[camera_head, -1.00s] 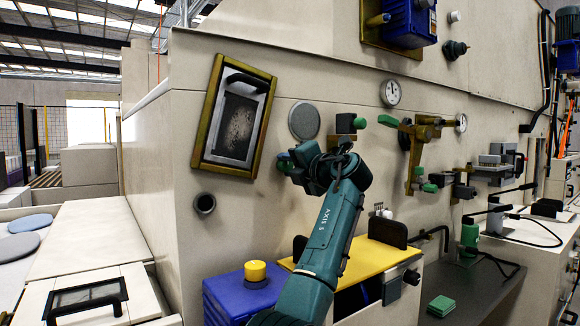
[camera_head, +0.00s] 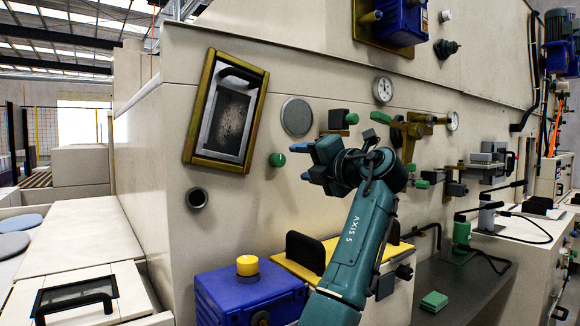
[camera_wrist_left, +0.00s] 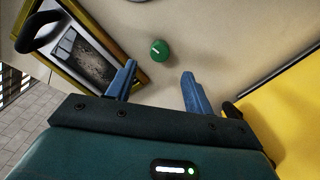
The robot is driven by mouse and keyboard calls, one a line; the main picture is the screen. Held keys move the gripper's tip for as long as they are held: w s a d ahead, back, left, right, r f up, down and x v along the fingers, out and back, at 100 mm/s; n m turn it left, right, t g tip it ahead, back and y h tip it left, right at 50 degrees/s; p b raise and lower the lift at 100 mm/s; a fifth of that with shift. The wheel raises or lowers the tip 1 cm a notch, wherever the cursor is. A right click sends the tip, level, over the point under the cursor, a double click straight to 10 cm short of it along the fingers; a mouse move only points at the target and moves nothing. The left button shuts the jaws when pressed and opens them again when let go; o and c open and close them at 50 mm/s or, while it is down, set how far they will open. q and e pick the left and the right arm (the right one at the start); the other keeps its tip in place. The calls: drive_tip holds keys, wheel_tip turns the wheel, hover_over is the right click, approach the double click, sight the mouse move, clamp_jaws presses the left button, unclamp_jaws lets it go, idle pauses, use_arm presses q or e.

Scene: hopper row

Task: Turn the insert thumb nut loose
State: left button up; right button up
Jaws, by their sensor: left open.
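The thumb nut is a round green knob (camera_head: 277,160) on the beige wall panel, just below and right of the tilted framed window. It also shows in the left wrist view as a green disc (camera_wrist_left: 160,50) with a short white mark. My left gripper (camera_head: 301,162) is open and empty, with blue fingers pointing at the knob from the right. In the wrist view the fingertips (camera_wrist_left: 158,72) straddle the line to the knob but are apart from it. The knob is fully visible. My right gripper is not in view.
A brass-framed window (camera_head: 227,112) with a black handle is above left of the knob. A grey disc (camera_head: 297,116) and a green-tipped block (camera_head: 340,121) are above right. A yellow shelf (camera_head: 322,258) and blue box (camera_head: 247,292) lie below. A pipe stub (camera_head: 197,198) projects lower left.

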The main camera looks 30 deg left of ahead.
use_arm(q)
drive_tip(key=shift+v, duration=2.35)
